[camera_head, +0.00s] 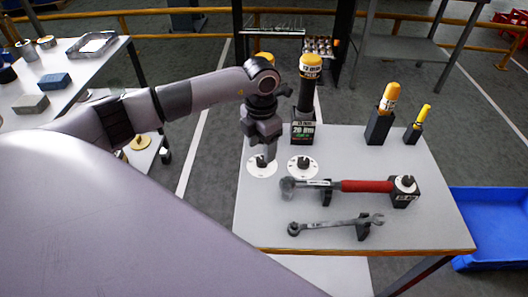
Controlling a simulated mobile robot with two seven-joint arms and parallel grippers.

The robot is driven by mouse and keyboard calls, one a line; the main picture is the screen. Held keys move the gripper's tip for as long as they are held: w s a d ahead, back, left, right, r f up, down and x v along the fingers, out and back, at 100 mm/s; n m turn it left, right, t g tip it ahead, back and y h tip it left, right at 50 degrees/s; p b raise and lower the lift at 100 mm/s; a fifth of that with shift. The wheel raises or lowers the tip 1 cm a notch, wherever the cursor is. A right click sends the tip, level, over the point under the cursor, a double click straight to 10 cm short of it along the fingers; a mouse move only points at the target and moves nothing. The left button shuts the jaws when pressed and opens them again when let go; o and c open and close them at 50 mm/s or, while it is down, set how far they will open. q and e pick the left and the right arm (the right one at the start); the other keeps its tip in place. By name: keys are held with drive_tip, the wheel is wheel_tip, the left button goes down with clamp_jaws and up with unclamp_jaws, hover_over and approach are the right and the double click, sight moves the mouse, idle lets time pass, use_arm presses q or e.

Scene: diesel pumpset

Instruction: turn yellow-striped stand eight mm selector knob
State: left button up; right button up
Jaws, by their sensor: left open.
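My left gripper (263,152) points down over the leftmost white round dial (255,172) on the grey table, its open fingers close around or just above the small dark knob (262,161). I cannot tell whether they touch it. A second white dial with a dark knob (302,163) sits just to the right. A third dial with a dark knob (405,182) is at the right end of the red-handled wrench. I cannot make out a yellow stripe or an eight mm label on any stand. My right gripper is not in view.
A red-handled torque wrench (365,186) and a spanner (335,225) rest on black holders. Black stands with yellow-topped tools (310,75) (384,108) (415,130) stand at the back. A blue bin (490,215) is right of the table. A side table (75,90) is left.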

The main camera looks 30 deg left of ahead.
sight(262, 159)
use_arm(q)
drive_tip(key=shift+f, duration=2.1)
drive_tip(key=c, duration=1)
drive_tip(key=shift+c, duration=0.2)
drive_tip(key=m+b, duration=0.2)
drive_tip(key=m, duration=0.1)
drive_tip(key=shift+w, duration=0.1)
drive_tip(key=shift+r+m+b, duration=0.1)
drive_tip(key=shift+m+b, duration=0.95)
drive_tip(key=shift+m, duration=0.85)
drive_tip(key=shift+d, duration=0.1)
